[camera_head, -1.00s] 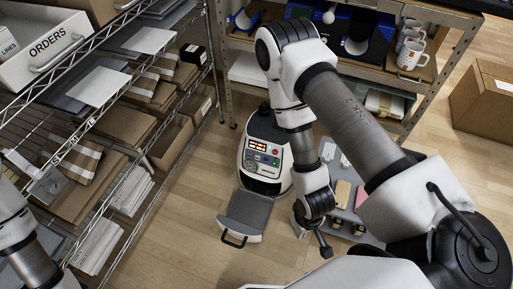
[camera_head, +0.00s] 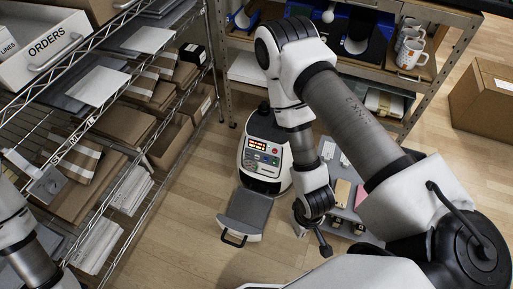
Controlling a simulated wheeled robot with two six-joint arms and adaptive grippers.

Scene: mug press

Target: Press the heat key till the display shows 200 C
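The mug press (camera_head: 266,150) is a white and black machine on the floor in the middle of the head view. Its control panel (camera_head: 262,155) has several small coloured keys, and a lit red display (camera_head: 258,144) above them. The digits are too small to read. A grey tray with a black handle (camera_head: 244,216) sticks out at its front. My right arm reaches down just right of the press, with the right gripper (camera_head: 325,247) pointing down, apart from the keys; its fingers look close together. My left arm is at the left edge, and its gripper is out of view.
A wire shelf with boxes and an ORDERS bin (camera_head: 52,41) stands on the left. A shelf with white mugs (camera_head: 411,54) stands at the back. A grey cart (camera_head: 345,190) is partly hidden behind my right arm. A cardboard box (camera_head: 489,100) is at the right. Wooden floor is free in front of the press.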

